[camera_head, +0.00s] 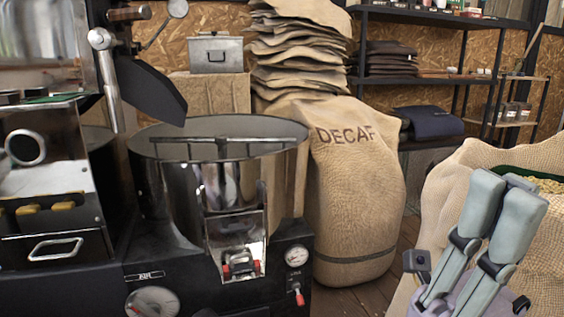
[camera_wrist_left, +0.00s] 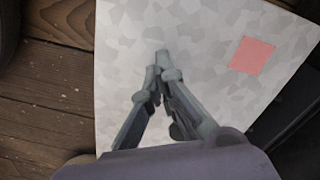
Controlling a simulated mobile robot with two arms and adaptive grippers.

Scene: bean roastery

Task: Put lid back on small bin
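A roaster with a round metal cooling drum (camera_head: 175,165) fills the left. An open sack of beans (camera_head: 450,190) is at the right. Shelves (camera_head: 430,85) stand behind. Wooden floor (camera_wrist_left: 45,100) shows.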

